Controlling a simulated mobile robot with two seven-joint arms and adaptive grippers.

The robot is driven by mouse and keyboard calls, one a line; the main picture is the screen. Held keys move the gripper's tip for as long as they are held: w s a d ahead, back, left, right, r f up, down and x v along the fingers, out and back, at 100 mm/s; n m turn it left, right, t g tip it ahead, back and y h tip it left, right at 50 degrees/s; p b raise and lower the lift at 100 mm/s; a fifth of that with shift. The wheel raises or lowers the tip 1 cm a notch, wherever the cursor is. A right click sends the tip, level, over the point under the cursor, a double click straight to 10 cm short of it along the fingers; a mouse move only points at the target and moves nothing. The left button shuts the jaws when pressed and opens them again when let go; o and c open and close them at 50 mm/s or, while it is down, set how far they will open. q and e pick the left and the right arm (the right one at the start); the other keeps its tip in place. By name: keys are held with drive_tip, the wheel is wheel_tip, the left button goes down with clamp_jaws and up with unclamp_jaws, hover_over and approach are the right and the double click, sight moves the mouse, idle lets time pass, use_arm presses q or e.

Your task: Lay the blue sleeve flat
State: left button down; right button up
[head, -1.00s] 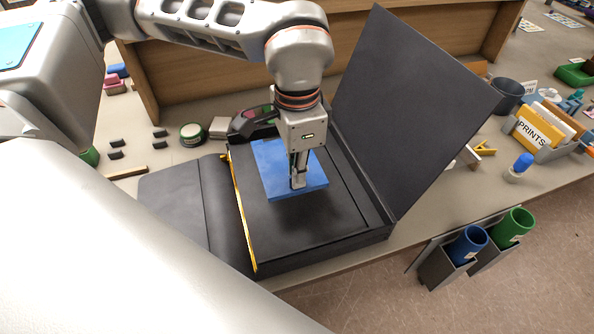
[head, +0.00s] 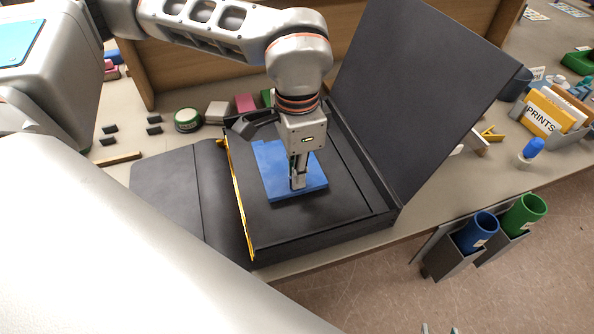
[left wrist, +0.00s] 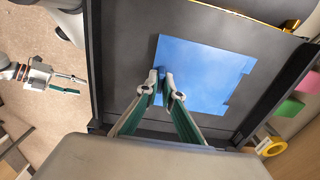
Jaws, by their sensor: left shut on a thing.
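The blue sleeve (head: 277,164) is inside the open black box (head: 330,235), close to its floor. It looks roughly level; whether its whole underside touches the floor cannot be told. My left gripper (head: 298,184) points down at the sleeve's near part and is shut on it. In the left wrist view the fingertips (left wrist: 161,82) meet at the edge of the sleeve (left wrist: 205,72). My right gripper (head: 438,329) shows only its tips at the bottom of the head view. In the left wrist view it (left wrist: 82,85) is empty, fingers apart, outside the box.
The box's black lid (head: 425,95) stands raised at the right. A dark flap (head: 175,185) lies at the left, beside a yellow-edged wall (head: 236,200). Blue (head: 478,232) and green (head: 524,214) tubes stand in holders off the table's front. A PRINTS file holder (head: 550,120) is far right.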

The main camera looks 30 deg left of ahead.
use_arm(q)
drive_tip(key=shift+f+b, duration=0.35)
drive_tip(key=shift+f, duration=0.2)
drive_tip(key=c, duration=2.1)
unclamp_jaws()
drive_tip(key=shift+r, duration=0.1)
drive_tip(key=shift+c, duration=0.2)
drive_tip(key=shift+r, duration=0.1)
drive_tip(key=shift+c, duration=0.4)
drive_tip(key=shift+r+p, duration=2.6)
drive_tip(key=shift+r, duration=0.8)
wheel_tip(320, 180, up, 7)
drive_tip(key=shift+r, duration=0.2)
